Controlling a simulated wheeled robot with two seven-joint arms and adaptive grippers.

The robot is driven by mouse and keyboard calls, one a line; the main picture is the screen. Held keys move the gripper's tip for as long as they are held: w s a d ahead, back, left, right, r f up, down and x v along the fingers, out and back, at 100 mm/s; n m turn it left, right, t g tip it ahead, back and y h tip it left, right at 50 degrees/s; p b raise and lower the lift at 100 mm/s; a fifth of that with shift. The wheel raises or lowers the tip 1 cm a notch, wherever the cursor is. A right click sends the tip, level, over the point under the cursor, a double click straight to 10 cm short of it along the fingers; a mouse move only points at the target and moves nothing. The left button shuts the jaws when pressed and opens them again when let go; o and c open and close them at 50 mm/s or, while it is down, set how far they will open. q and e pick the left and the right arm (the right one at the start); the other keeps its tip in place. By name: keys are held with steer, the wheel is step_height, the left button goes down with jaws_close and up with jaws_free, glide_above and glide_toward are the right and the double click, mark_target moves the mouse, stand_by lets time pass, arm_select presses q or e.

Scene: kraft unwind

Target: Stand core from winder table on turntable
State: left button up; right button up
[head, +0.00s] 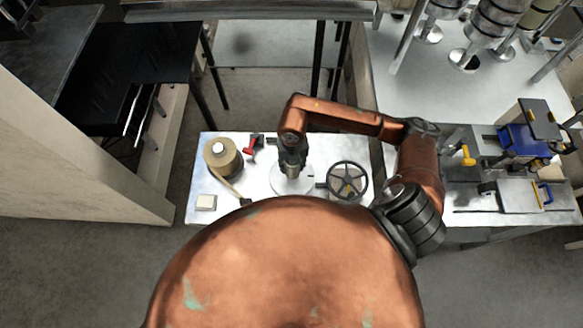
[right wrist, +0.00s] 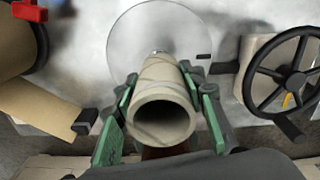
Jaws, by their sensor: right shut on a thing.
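My right gripper (head: 291,165) is over the round turntable (head: 305,186) on the grey table. In the right wrist view it is shut on a tan cardboard core (right wrist: 165,105), with a green-padded finger (right wrist: 110,140) on the left side and another (right wrist: 208,110) on the right. The core's open end faces the wrist camera and its far end points at the pale turntable disc (right wrist: 128,42). A small metal post (right wrist: 158,53) shows just past the far end. I cannot tell whether the core touches the disc. My left gripper is not in view.
A kraft paper roll (head: 221,158) with a loose tail stands left of the turntable. A red part (head: 252,141) lies behind. A black handwheel (head: 348,181) is close on the right. A small white block (head: 206,202) sits front left.

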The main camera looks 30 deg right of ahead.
steer(key=shift+w+f, duration=0.25)
steer(key=shift+f, duration=0.3)
step_height(320, 180, down, 2)
steer(key=shift+f+p, duration=0.1)
steer(key=shift+p, duration=0.6)
steer(key=shift+f, duration=0.25)
steer(key=shift+f, duration=0.1)
steer(key=o, duration=1.2)
steer(key=shift+c, duration=0.2)
